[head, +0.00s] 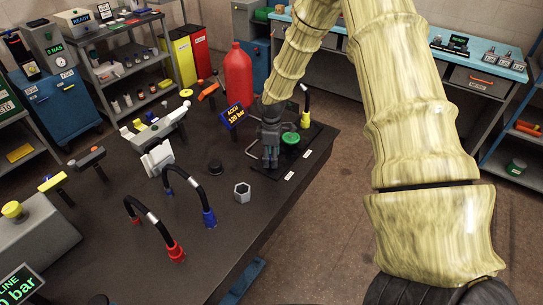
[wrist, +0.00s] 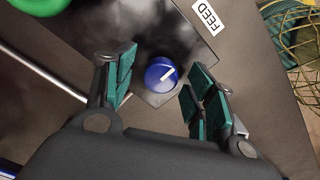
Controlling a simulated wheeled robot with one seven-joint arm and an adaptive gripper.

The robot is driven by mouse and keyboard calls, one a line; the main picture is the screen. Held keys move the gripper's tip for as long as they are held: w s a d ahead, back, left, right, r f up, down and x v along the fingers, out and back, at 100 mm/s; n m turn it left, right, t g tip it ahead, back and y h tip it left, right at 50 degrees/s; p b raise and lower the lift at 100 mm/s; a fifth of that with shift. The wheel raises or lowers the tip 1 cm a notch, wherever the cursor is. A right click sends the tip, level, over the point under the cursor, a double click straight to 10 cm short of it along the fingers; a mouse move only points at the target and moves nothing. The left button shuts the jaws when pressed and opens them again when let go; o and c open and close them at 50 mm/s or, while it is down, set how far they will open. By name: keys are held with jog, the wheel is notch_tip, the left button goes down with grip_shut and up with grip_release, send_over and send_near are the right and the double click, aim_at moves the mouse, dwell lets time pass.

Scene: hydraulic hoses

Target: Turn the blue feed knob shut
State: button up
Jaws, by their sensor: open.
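Clear gaps show between the pads and the knob. In the head view my gripper (head: 270,160) points down over the far right corner of the dark bench, and the knob is hidden there.
A green round cap (head: 291,139) stands close right of my gripper, on the dark bench (head: 225,240). A red cylinder (head: 238,75) and a lit ACCU 120 bar display (head: 234,115) stand behind. Black hoses (head: 188,180) arch nearer. Floor at right is clear.

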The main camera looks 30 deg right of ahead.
notch_tip(320, 180, up, 12)
dwell(0.7)
dwell(0.4)
